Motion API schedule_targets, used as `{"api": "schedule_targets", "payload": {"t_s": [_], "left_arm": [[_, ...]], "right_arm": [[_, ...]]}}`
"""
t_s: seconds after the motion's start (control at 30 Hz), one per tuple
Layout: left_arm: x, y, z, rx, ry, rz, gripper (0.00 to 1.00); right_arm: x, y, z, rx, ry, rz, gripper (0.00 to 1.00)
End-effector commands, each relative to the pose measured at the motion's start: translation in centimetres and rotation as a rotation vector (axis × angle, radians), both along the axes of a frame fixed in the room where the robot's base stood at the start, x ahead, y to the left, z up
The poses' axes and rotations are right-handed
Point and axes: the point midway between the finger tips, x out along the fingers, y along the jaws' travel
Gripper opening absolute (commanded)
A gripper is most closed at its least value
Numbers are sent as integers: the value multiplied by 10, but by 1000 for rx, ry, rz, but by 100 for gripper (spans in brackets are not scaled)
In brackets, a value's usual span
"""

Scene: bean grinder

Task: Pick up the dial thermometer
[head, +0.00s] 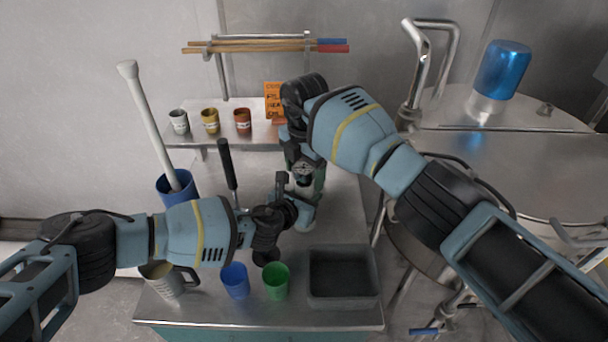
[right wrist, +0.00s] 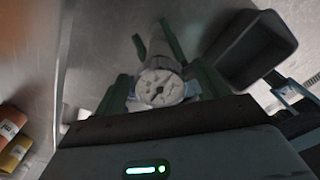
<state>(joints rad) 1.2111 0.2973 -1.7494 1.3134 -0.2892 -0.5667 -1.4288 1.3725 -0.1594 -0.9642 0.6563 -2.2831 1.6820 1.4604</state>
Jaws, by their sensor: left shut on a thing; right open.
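The dial thermometer (right wrist: 160,88) shows its round pale face in the right wrist view. It sits between the spread green fingers of my right gripper (right wrist: 163,92), which is open around it. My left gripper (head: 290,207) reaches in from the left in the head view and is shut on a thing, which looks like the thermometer. Green finger-like parts flank a pale grey piece beyond the dial in the right wrist view. In the head view my right gripper (head: 306,187) is just above the left one, and the arms hide most of the thermometer.
A dark bin (head: 343,276), a blue cup (head: 235,281), a green cup (head: 276,281) and a metal jug (head: 162,282) stand along the table front. Small cups (head: 210,121) stand on the back shelf. A steel vessel (head: 500,150) is at right.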

Motion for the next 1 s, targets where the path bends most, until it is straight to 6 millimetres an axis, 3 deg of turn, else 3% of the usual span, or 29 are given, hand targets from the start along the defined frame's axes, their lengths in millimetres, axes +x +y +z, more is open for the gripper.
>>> {"api": "schedule_targets", "payload": {"t_s": [0.13, 0.37, 0.77, 1.0], "left_arm": [[0, -1, 0, -1, 1, -1, 5], [0, -1, 0, -1, 1, -1, 5], [0, -1, 0, -1, 1, -1, 5], [0, 0, 0, -1, 1, -1, 5]], "right_arm": [[-1, 1, -19, 1, 2, 0, 74], [0, 0, -21, 0, 0, 1, 74], [0, 0, -21, 0, 0, 0, 24], [0, 0, -20, 0, -1, 0, 23]]}}
